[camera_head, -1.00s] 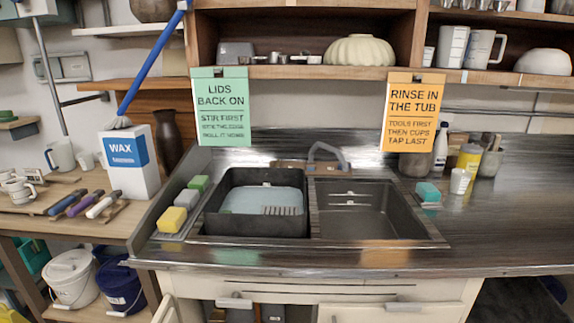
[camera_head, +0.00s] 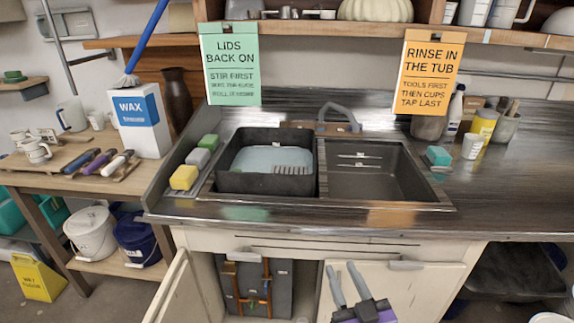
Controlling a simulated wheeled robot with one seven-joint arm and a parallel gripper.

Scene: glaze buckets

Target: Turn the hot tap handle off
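I cannot make out a separate hot tap handle there. Below the sink, the open cabinet shows copper-coloured pipes (camera_head: 267,285) with small fittings against a dark panel; none is clearly marked hot. My gripper (camera_head: 341,267), with grey fingers and a purple body, is at the bottom, right of the pipes and in front of the right cabinet door. Its fingers are apart with nothing between them.
The left cabinet door (camera_head: 182,292) stands open; the right door (camera_head: 415,288) shows behind my gripper. Lidded buckets (camera_head: 92,232) and a yellow floor sign (camera_head: 38,277) are at the left.

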